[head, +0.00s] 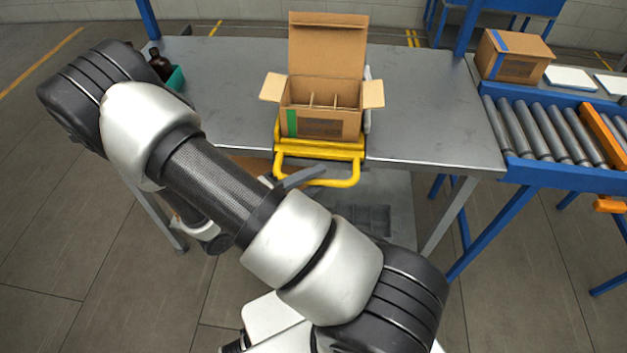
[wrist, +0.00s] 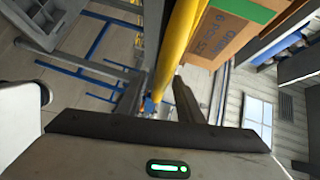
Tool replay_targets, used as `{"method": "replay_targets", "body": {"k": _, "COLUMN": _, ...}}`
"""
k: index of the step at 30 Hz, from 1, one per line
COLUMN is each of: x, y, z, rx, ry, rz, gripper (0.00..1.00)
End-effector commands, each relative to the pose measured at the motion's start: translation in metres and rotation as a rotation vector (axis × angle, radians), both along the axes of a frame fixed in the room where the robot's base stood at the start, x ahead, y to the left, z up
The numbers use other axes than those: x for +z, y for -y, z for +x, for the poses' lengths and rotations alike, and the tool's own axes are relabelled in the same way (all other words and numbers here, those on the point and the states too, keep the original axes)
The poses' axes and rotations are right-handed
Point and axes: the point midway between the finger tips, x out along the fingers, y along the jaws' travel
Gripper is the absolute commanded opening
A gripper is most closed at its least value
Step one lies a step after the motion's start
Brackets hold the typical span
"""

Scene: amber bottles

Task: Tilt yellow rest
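The yellow rest (head: 318,148) sits at the near edge of the grey table, with its handle bar (head: 330,183) jutting out over the edge towards me. An open cardboard box (head: 322,122) with dividers stands on the rest. My gripper (head: 296,180) is at the left side of the handle, partly hidden behind my arm. In the wrist view the yellow bar (wrist: 182,42) runs down to a dark finger (wrist: 187,100), close beside it.
The grey table (head: 430,110) is clear to the right of the box. A green bin (head: 176,78) with dark bottles stands at the back left. A roller conveyor (head: 550,130) with a closed box (head: 512,58) is at the right. My arm crosses the front left.

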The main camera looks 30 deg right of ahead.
Motion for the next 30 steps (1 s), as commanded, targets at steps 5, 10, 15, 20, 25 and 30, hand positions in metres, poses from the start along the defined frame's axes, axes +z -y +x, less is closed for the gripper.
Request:
{"method": "replay_targets", "body": {"k": 5, "x": 0.000, "y": 0.002, "z": 0.000, "rx": 0.001, "ry": 0.000, "rz": 0.000, "gripper": 0.33}}
{"method": "replay_targets", "body": {"k": 10, "x": 0.000, "y": 0.001, "z": 0.000, "rx": 0.000, "ry": 0.000, "rz": 0.000, "gripper": 0.21}}
{"method": "replay_targets", "body": {"k": 15, "x": 0.000, "y": 0.001, "z": 0.000, "rx": 0.000, "ry": 0.000, "rz": 0.000, "gripper": 0.00}}
{"method": "replay_targets", "body": {"k": 20, "x": -0.001, "y": 0.001, "z": 0.000, "rx": 0.000, "ry": 0.002, "rz": -0.002, "gripper": 0.00}}
{"method": "replay_targets", "body": {"k": 25, "x": -0.022, "y": 0.001, "z": 0.001, "rx": 0.003, "ry": 0.101, "rz": -0.073, "gripper": 0.00}}
{"method": "replay_targets", "body": {"k": 30, "x": -0.034, "y": 0.003, "z": 0.004, "rx": 0.001, "ry": 0.239, "rz": -0.162, "gripper": 0.00}}
